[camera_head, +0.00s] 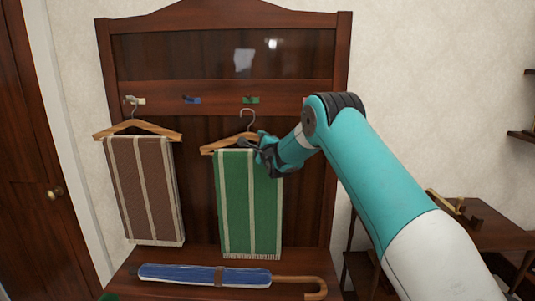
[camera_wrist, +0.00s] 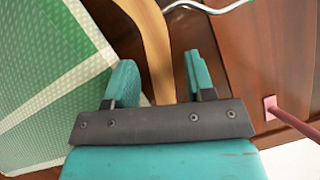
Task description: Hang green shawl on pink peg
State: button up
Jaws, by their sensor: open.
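The green shawl (camera_head: 248,200) with pale stripes is draped over a wooden hanger (camera_head: 222,146). The hanger's metal hook (camera_head: 247,116) shows just below the green peg (camera_head: 251,100); I cannot tell whether they touch. My gripper (camera_head: 263,146) is at the right part of this hanger. In the wrist view my gripper (camera_wrist: 160,78) is open, with the hanger's wooden bar (camera_wrist: 155,45) between its two fingers and the green shawl (camera_wrist: 45,75) to the left. The pink peg (camera_wrist: 285,116) shows at the right of the wrist view; in the head view my arm mostly hides its place.
A brown striped shawl (camera_head: 145,190) hangs on a hanger at the white peg (camera_head: 135,100). The blue peg (camera_head: 191,100) is bare. A blue umbrella (camera_head: 205,275) lies on the bench below. A wooden desk (camera_head: 490,235) stands at the right.

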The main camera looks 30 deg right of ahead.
jog(key=b+v, duration=0.4)
jog(key=v, duration=0.5)
jog(key=s+a+n+g+y, duration=0.45)
jog(key=s+a+n, duration=0.5)
jog(key=a, duration=0.35)
jog(key=s+a+n+g+y, duration=0.4)
jog(key=s+a+n+g, duration=0.3)
jog(key=s+a, duration=0.4)
jog(key=s+a+f+n+g, duration=0.1)
jog(key=s+a+n+g, duration=0.1)
jog(key=s+n, duration=0.5)
jog(key=s+a+f+n+g, duration=0.1)
jog(key=s+a+n+g, duration=0.2)
jog(key=s, duration=1.5)
jog(key=n+g, duration=0.2)
jog(key=n, duration=0.2)
jog(key=shift+a+n, duration=0.35)
jog(key=shift+f+g, duration=0.2)
jog(key=shift+g, duration=0.05)
